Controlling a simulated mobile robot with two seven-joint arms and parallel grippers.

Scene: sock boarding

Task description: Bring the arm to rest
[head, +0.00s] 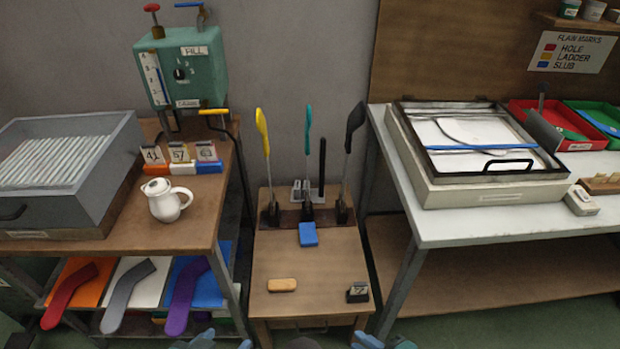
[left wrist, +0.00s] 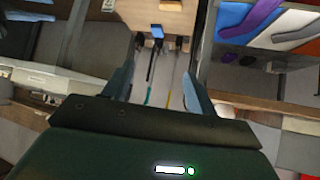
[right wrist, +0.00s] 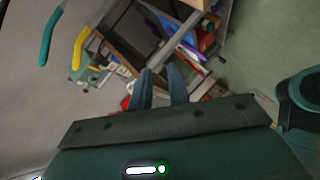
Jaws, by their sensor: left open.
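My left gripper (head: 222,343) is at the bottom edge of the head view, in front of the small wooden stand (head: 310,262). In the left wrist view its fingers (left wrist: 157,85) are wide apart with nothing between them. My right gripper (head: 385,343) is at the bottom edge, right of the left one. In the right wrist view its fingers (right wrist: 161,85) are close together with a narrow gap and no object seen between them. Whether it counts as open or shut is unclear. Both arms are mostly out of the head view.
The stand holds yellow (head: 262,130), teal (head: 308,128) and black (head: 355,120) upright tools, a blue block (head: 308,234) and a tan block (head: 282,285). A left table bears a white jug (head: 165,200). Sock-shaped pieces (head: 70,297) lie below. A right table (head: 440,225) bears a framed box.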

